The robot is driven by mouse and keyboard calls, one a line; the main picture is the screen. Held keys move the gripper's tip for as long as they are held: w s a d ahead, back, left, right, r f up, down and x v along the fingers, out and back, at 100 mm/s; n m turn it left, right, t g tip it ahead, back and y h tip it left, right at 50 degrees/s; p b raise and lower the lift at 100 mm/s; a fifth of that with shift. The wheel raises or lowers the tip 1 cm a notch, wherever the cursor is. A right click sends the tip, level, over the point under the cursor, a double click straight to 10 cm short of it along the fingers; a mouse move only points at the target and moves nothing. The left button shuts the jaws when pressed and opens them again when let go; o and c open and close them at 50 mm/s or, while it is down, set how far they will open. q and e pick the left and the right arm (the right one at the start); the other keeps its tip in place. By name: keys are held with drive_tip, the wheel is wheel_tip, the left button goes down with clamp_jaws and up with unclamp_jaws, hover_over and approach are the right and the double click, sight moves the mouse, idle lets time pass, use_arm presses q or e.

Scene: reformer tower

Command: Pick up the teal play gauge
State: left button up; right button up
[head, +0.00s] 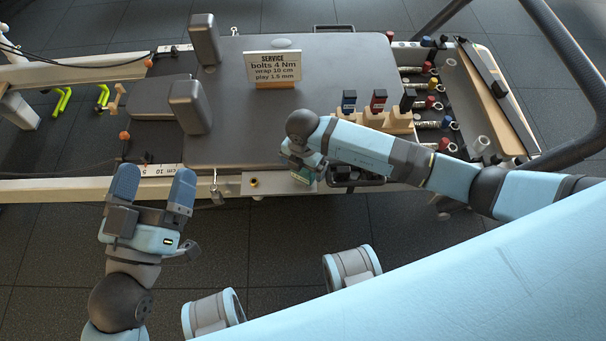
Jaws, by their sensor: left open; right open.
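My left gripper (154,180) is open and empty, its two blue-grey fingers pointing at the front rail of the reformer. My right gripper (302,160) is open and points down at the front edge of the reformer, just right of centre. A small teal piece (304,175), which looks like the play gauge, shows under and beside its fingers. The gripper and wrist cover much of it, so I cannot tell whether the fingers touch it or stand around it.
A service sign (274,68) stands on the grey carriage (250,125) between the shoulder pads and a wooden holder (384,121) with blue, red and black-topped tools. A black tray (357,178) lies right of my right gripper. Springs with coloured ends (430,101) fill the right end.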

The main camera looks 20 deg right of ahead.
wheel_tip(320, 180, down, 3)
drive_tip(key=shift+r, duration=0.1)
drive_tip(key=c, duration=1.1)
drive_tip(key=shift+r, duration=0.15)
